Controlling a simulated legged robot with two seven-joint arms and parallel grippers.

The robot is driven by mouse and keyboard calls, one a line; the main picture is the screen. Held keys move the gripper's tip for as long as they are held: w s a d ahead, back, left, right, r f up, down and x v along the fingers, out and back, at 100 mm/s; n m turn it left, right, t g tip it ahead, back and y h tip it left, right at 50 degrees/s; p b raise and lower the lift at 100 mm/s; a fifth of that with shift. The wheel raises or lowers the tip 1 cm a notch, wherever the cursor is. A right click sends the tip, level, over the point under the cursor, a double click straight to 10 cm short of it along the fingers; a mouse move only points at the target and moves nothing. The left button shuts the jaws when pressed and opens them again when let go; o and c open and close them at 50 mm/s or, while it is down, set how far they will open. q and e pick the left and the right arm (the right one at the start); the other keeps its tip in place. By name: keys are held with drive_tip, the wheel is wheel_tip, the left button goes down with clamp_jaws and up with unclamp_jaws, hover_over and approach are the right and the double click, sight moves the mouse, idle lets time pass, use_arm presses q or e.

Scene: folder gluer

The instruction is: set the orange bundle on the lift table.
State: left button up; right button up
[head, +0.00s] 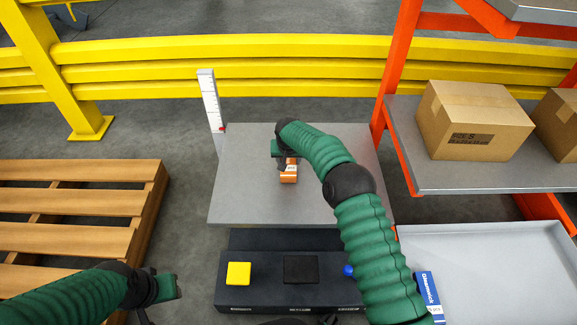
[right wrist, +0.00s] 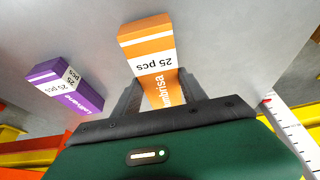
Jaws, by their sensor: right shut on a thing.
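The orange bundle (head: 289,174), with a white "25 pcs" band, is over the middle of the grey lift table (head: 245,190). My right gripper (head: 284,160) is shut on it from above. In the right wrist view, the orange bundle (right wrist: 148,50) sits between the two fingers of the right gripper (right wrist: 160,97), its far end sticking out past them. I cannot tell whether it touches the table top. My left gripper (head: 168,287) is at the lower left, away from the table; its fingers do not show clearly.
A purple bundle (right wrist: 65,85) lies on the table in the wrist view. A white scale post (head: 209,100) stands at the table's back left corner. A console (head: 260,295) with a yellow button is in front. A blue box (head: 428,290) is at the grey tray (head: 490,265).

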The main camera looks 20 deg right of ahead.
drive_tip(key=shift+o, duration=0.2)
drive_tip(key=shift+f, duration=0.7)
drive_tip(key=shift+r, duration=0.2)
clamp_jaws()
use_arm(q)
drive_tip(key=shift+f, duration=0.5)
use_arm(e)
drive_tip(key=shift+f, duration=0.1)
drive_tip(key=o, duration=1.4)
unclamp_jaws()
drive_tip(key=shift+o, duration=0.2)
drive_tip(key=p+v, duration=0.6)
drive_tip(key=v, duration=0.5)
use_arm(q)
drive_tip(key=w+v, duration=0.1)
drive_tip(key=v, duration=0.5)
drive_tip(key=shift+w+r+p, duration=0.15)
drive_tip(key=shift+r+p, duration=0.15)
drive_tip(key=shift+p, duration=0.05)
use_arm(e)
drive_tip(key=s+r+n, duration=0.1)
drive_tip(key=s+r, duration=0.1)
drive_tip(key=s, duration=1.5)
drive_tip(key=s+r+n+g+y, duration=0.1)
drive_tip(key=s+r+n, duration=0.1)
drive_tip(key=s, duration=1.6)
drive_tip(key=shift+s+d+r+g, duration=0.2)
drive_tip(key=shift+s+r+g, duration=0.1)
drive_tip(key=shift+r, duration=0.5)
